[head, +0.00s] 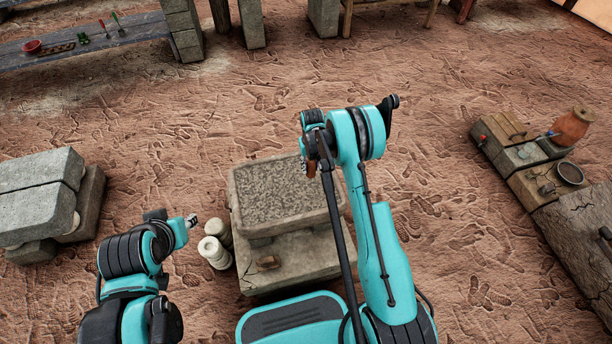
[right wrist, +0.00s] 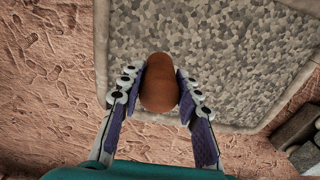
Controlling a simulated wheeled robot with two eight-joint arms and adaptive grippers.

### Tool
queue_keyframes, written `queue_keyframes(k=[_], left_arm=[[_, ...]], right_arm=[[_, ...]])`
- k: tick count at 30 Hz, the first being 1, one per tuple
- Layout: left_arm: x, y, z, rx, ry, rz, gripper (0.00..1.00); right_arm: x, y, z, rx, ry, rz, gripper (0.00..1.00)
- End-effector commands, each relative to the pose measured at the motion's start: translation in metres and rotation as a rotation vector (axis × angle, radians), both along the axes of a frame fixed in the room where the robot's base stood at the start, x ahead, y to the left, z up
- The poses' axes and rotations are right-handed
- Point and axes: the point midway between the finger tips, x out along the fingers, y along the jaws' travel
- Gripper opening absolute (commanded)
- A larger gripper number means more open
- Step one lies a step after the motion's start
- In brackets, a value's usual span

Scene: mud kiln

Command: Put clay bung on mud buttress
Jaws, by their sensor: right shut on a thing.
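The clay bung (right wrist: 159,83) is a rounded, reddish-brown piece between the two fingers of my right gripper (right wrist: 160,90). The gripper is shut on it. In the head view, the right gripper (head: 309,166) hangs at the far right part of a stone block, with a bit of brown showing. The block has a speckled grey top (head: 285,192) inside a paler rim and stands on a wider slab. In the wrist view the bung is over this speckled top (right wrist: 215,50); I cannot tell its height. I cannot tell for sure which thing is the mud buttress.
A small brown piece (head: 268,263) lies on the front ledge of the lower slab (head: 300,262). Pale cylinders (head: 215,252) stand left of it. Stacked grey blocks (head: 38,205) are at left. A low bench with a clay jar (head: 572,126) is at right. Open earth floor lies between.

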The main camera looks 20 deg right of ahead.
Motion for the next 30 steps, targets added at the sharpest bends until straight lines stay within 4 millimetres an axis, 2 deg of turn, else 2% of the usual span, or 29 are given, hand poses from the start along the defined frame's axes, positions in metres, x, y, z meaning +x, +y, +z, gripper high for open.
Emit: queue_keyframes(k=[3,8,15,26,27,29,30], left_arm=[[0.0,0.0,-0.006,0.0,0.0,0.0,0.33],[0.0,0.0,-0.01,0.0,0.0,0.0,0.33],[0.0,0.0,-0.028,0.0,0.0,0.0,0.33],[0.0,0.0,-0.026,0.0,0.0,0.0,0.33],[0.0,0.0,-0.026,0.0,0.0,0.0,0.33],[0.0,0.0,-0.026,0.0,0.0,0.0,0.33],[0.0,0.0,-0.026,0.0,0.0,0.0,0.33]], right_arm=[[0.008,0.01,-0.009,0.0,0.0,-0.001,0.0],[0.01,0.014,-0.017,0.0,0.0,-0.001,0.0],[0.009,0.013,-0.05,0.0,0.0,-0.001,0.0],[0.009,0.013,-0.052,0.0,0.0,-0.001,0.0],[0.009,0.013,-0.052,0.0,0.0,-0.001,0.41],[0.009,0.013,-0.052,0.0,0.0,-0.001,0.54],[0.009,0.013,-0.052,0.0,0.0,-0.001,0.54]])
